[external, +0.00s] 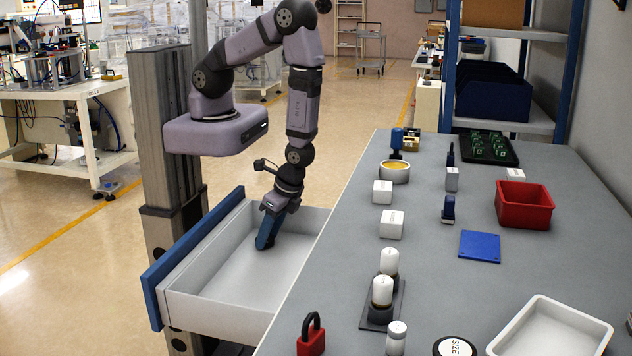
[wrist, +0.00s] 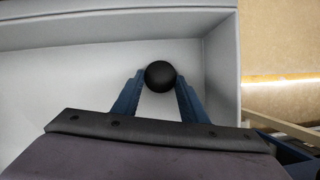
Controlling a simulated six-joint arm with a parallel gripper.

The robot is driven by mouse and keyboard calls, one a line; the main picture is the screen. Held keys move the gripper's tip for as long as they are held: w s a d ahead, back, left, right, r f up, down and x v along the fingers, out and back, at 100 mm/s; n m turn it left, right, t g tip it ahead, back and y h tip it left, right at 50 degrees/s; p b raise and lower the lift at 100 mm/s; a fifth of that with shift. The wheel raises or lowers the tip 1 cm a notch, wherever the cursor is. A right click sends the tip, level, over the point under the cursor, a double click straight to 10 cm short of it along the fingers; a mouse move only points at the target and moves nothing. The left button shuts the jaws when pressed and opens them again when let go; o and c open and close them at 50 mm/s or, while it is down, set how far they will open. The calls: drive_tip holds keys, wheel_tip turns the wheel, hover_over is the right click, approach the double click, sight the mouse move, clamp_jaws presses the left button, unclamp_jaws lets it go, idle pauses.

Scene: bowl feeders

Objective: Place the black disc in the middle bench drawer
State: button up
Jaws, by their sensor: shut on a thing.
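The black disc (wrist: 160,75) shows in the wrist view as a round black shape between my fingertips. My gripper (wrist: 158,82) is shut on it, with blue fingers on either side. In the external view my gripper (external: 266,242) points down inside the open drawer (external: 215,290), which is light grey with a blue front. The disc is hidden in that view. In the wrist view the disc is over the drawer's pale floor, near a corner (wrist: 205,42). I cannot tell whether it touches the floor.
The grey bench (external: 420,270) beside the drawer holds a red bin (external: 524,205), white boxes (external: 391,224), a blue plate (external: 479,246), a red padlock (external: 311,338), a white tray (external: 500,342) and a round black item labelled SIZE (external: 455,347). The rest of the drawer looks empty.

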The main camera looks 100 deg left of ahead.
drive_tip(key=shift+f, duration=0.2)
drive_tip(key=o, duration=1)
drive_tip(key=shift+r, duration=0.1)
drive_tip(key=shift+a+v, duration=0.4)
drive_tip(key=shift+v, duration=5.8)
drive_tip(key=shift+w+a+r+n+t+h, duration=0.3)
drive_tip(key=shift+a+r+t, duration=0.6)
drive_tip(key=shift+r, duration=1.05)
drive_tip(key=shift+w+a+r+n+t+y, duration=0.1)
drive_tip(key=shift+a+r+n+t, duration=0.4)
drive_tip(key=shift+a+r, duration=1.1)
drive_tip(key=shift+w+a+r+n+t+h, duration=0.25)
drive_tip(key=shift+a+r+t, duration=0.5)
drive_tip(key=shift+r, duration=1.6)
drive_tip(key=shift+d, duration=0.1)
